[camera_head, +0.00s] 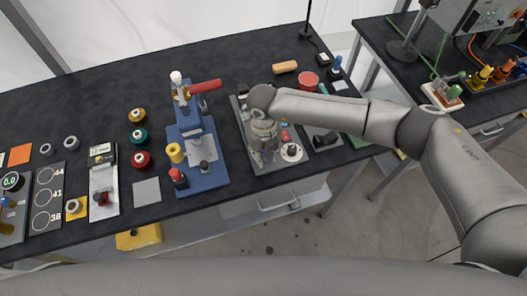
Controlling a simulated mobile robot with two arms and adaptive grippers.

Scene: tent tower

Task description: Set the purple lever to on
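I cannot make out a purple lever in the head view. My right gripper (264,148) points down over a grey panel (240,110) and hides much of its middle. The gripper is small and seen from above, so its finger opening and any contact are unclear. Beside it on the panel are a red knob (285,135) and a round white dial (292,152). My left gripper is not in view.
A blue press (205,178) with a red handle (205,86) stands just left of the panel. Several coloured spools lie further left on the black table (90,100). A second table (385,50) with equipment stands at the right, across a gap.

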